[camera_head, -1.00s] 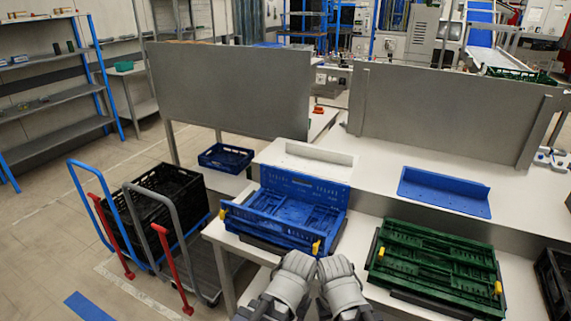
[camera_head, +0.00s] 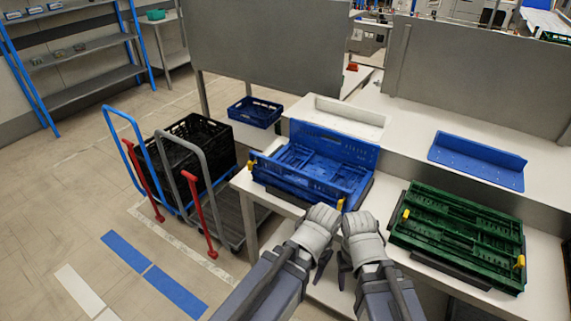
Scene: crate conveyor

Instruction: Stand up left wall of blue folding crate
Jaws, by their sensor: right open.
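The blue folding crate (camera_head: 368,187) stands on the white table, left of centre. Its far long wall is upright. Its left short wall (camera_head: 277,156) appears to lie folded down inside, and the near side is low. Yellow latches show at its left end and near right corner. My left gripper (camera_head: 322,264) and right gripper (camera_head: 346,264) hang side by side in front of the crate's near right corner, apart from the crate as far as I can see. The right is open and empty. The left one's fingers are too hidden to judge.
A folded green crate (camera_head: 455,240) lies to the right on the table. A blue angled panel (camera_head: 478,160) and a white tray (camera_head: 345,115) lie behind. Carts with a black crate (camera_head: 190,150) stand left. Floor at the lower left is clear.

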